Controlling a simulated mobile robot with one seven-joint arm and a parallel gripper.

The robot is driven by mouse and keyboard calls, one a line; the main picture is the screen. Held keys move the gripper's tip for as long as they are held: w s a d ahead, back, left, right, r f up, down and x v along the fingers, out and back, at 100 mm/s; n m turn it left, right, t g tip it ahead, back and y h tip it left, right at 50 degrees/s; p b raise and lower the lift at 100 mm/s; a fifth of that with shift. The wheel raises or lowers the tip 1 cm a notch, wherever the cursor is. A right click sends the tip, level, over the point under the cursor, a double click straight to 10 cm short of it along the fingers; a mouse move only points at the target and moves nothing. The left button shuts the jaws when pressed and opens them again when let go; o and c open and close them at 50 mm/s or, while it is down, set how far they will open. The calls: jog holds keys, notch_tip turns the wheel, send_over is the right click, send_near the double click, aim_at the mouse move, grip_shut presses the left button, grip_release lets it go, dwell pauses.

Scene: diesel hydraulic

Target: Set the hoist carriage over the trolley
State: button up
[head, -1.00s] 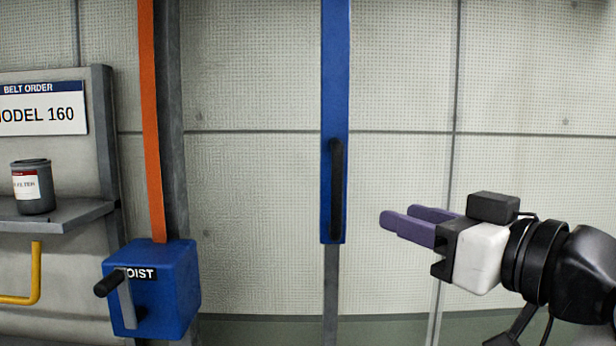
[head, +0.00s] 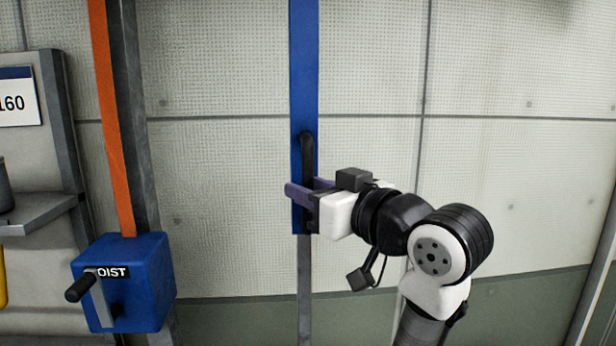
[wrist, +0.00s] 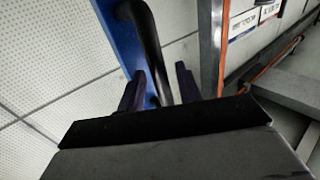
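A tall blue vertical bar (head: 304,70) carries a black upright handle (head: 307,150) near its lower end. A grey post continues below it. My gripper (head: 305,187) is at the lower part of the handle, with its purple fingers apart. In the wrist view the black handle (wrist: 147,40) runs down between the two dark fingers (wrist: 160,88), and I see a gap beside it. The blue hoist box (head: 125,283), its label partly hidden by its crank (head: 90,287), is at lower left under an orange strap (head: 112,130). Neither a carriage nor a trolley is clearly identifiable.
A grey shelf (head: 40,208) with a dark can at its edge stands at far left, below a white sign (head: 18,97). The pale panelled wall is behind. Room right of the blue bar is free apart from my arm.

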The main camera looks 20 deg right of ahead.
jog(key=shift+w+a, duration=0.2)
jog(key=shift+w, duration=0.35)
grip_shut()
jog(key=shift+d, duration=0.15)
